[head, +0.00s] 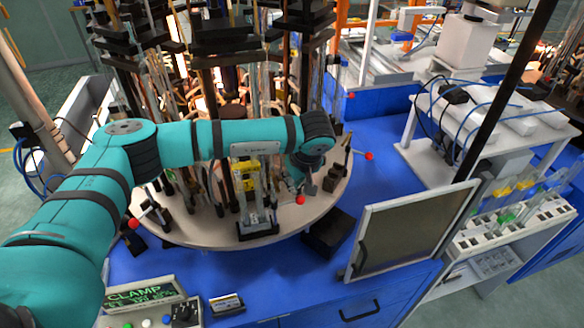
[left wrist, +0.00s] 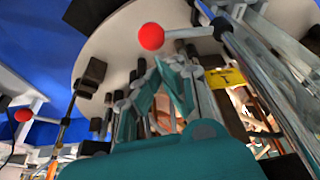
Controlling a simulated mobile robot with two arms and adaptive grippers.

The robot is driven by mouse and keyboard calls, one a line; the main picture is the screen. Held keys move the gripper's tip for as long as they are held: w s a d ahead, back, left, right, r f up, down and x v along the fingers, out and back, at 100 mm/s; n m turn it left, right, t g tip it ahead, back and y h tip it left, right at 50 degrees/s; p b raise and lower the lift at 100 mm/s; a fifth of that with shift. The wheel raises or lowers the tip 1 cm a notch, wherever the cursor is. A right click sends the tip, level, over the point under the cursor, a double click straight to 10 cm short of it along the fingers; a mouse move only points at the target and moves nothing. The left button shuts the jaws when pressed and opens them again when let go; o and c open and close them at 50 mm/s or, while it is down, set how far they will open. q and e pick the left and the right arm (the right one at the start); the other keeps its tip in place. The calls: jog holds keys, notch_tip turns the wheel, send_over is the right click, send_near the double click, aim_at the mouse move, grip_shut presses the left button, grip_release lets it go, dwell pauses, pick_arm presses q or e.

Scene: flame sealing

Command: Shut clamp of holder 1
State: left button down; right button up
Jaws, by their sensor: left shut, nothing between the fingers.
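A holder (head: 256,222) with a yellow tag stands at the front of the round turntable. Its number is too small to read. A clamp lever with a red ball (head: 300,200) sticks out at its right; the ball also shows large in the left wrist view (left wrist: 150,36), on a metal rod. My left gripper (head: 306,182) hangs just above and right of this ball, shut and empty. In the left wrist view the left gripper's teal fingertips (left wrist: 166,68) are close below the ball and rod; a small gap seems to separate them. My right gripper is not in view.
Other red-balled levers stick out from the turntable (head: 200,235) at the left (head: 134,223) and right (head: 369,156). Tall rods and dark clamps crowd its middle. A dark framed screen (head: 410,230) stands front right; a control box (head: 150,300) sits front left.

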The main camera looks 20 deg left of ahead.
pick_arm(q)
jog(key=shift+f, duration=0.1)
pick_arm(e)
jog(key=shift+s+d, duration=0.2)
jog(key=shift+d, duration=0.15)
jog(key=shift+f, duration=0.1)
pick_arm(q)
jog(key=shift+s+d+m+b, duration=0.2)
jog(key=shift+m+b, duration=0.1)
jog(key=shift+b, duration=0.35)
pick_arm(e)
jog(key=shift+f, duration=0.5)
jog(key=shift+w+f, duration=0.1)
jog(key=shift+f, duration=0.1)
